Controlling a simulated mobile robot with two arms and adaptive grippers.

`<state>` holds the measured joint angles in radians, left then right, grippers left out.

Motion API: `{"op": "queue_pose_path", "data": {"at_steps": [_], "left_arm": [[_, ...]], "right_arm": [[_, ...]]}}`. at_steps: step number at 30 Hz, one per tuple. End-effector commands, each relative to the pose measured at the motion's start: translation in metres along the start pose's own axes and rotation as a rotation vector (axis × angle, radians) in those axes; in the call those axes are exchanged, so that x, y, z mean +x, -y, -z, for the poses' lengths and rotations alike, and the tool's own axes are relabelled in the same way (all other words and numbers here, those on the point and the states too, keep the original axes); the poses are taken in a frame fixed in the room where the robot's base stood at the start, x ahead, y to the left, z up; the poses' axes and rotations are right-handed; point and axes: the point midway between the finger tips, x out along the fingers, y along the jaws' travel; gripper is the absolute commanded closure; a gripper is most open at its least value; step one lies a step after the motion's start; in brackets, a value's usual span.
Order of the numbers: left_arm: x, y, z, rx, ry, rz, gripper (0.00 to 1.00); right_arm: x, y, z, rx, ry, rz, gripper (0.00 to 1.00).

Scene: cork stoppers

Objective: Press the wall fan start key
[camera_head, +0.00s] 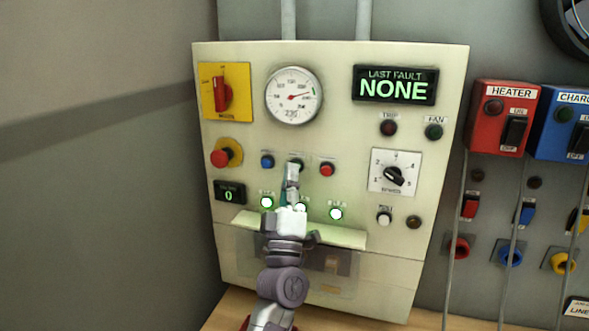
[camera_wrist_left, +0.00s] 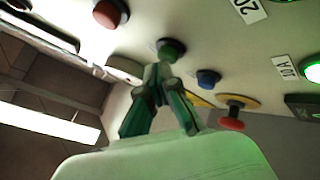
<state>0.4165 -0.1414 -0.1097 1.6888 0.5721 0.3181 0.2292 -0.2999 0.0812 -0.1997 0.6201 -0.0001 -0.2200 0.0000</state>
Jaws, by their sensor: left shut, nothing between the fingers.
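The cream control panel (camera_head: 330,240) stands against the wall in the head view. A green button (camera_head: 297,162) sits between a blue button (camera_head: 267,161) and a red button (camera_head: 327,169). My left gripper (camera_head: 292,172) is shut and empty, its tips at the green button and covering part of it. In the left wrist view the shut fingertips (camera_wrist_left: 160,68) are right beside the green button (camera_wrist_left: 172,47); I cannot tell whether they touch it. The FAN lamp (camera_head: 433,131) at the upper right looks dark green. My right gripper is not in view.
A red mushroom button (camera_head: 220,158) and a red rotary switch (camera_head: 222,90) are at the panel's left. Several lit green lamps (camera_head: 336,214) lie below the buttons. The fault display (camera_head: 395,86) reads NONE. A red HEATER box (camera_head: 502,118) hangs to the right.

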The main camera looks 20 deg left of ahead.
Motion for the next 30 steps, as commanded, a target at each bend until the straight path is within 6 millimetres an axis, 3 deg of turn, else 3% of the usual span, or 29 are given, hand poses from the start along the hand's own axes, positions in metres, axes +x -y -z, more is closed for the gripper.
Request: {"op": "queue_pose_path", "data": {"at_steps": [18,30], "left_arm": [[0.002,0.002,-0.002,0.000,0.001,0.001,1.00],[-0.010,-0.007,0.006,0.000,0.002,0.001,1.00]], "right_arm": [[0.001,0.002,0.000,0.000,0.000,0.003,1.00],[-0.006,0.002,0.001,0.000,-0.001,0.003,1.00]]}}
